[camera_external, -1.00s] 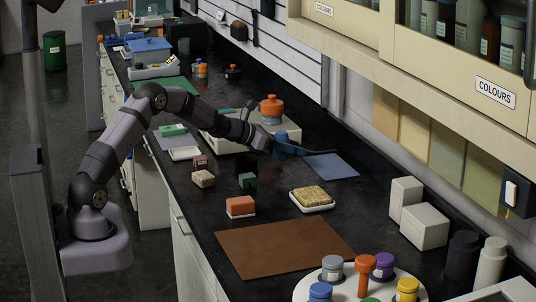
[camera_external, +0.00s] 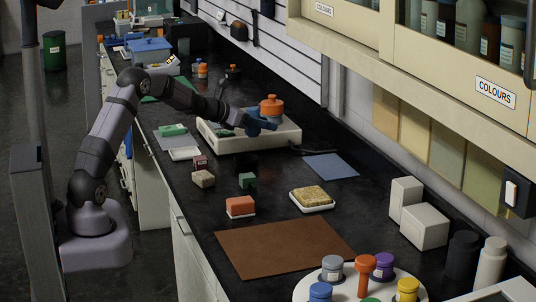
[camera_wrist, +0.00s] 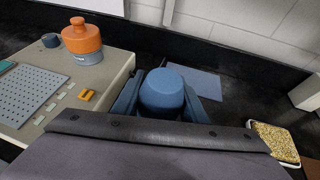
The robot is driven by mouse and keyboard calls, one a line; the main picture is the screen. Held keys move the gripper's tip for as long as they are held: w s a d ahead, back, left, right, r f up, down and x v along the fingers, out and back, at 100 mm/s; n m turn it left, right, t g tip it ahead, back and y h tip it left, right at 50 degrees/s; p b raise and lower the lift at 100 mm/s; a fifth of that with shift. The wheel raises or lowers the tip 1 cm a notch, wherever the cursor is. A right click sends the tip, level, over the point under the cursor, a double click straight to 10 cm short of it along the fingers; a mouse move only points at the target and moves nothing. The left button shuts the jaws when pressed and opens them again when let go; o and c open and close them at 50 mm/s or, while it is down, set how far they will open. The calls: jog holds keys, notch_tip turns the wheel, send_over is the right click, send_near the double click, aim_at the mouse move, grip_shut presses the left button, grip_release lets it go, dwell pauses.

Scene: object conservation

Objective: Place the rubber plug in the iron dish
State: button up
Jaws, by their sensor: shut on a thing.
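My gripper (camera_external: 262,125) is at the right side of the pale bench device, in front of the orange-topped item. In the wrist view my gripper (camera_wrist: 161,98) has its blue fingers either side of a blue rounded piece (camera_wrist: 162,90) and is shut on it. I cannot tell whether this piece is the rubber plug. The orange-topped item (camera_external: 271,105) has a blue-grey base and stands on the device; it also shows at the left of the wrist view (camera_wrist: 82,38). I cannot identify the iron dish with certainty.
The pale device (camera_external: 225,142) has a cable at its right. A blue mat (camera_external: 331,166), a white tray with a yellowish sponge-like block (camera_external: 311,197), an orange block (camera_external: 240,206) and a brown mat (camera_external: 284,248) lie nearer. White boxes (camera_external: 418,225) stand by the wall.

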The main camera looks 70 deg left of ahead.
jog(key=shift+s+a+f, duration=0.3)
jog(key=shift+f, duration=1.35)
jog(key=shift+s+a+f, duration=0.25)
jog(key=shift+a+f, duration=0.05)
jog(key=shift+f, duration=1.35)
jog(key=shift+s+a+f, duration=0.3)
jog(key=shift+f, duration=1.35)
jog(key=shift+f+n+b, duration=0.2)
jog(key=shift+n+b, duration=0.1)
jog(key=o, duration=1)
jog(key=shift+r, duration=0.15)
jog(key=shift+r+p, duration=0.2)
jog(key=shift+p, duration=0.25)
jog(key=shift+s+y+b, duration=0.3)
jog(key=shift+b, duration=0.05)
jog(key=b+v, duration=0.2)
jog(key=v, duration=0.9)
jog(key=shift+s+d+r+b, duration=0.1)
jog(key=shift+r+b, duration=0.05)
jog(key=shift+b, duration=0.25)
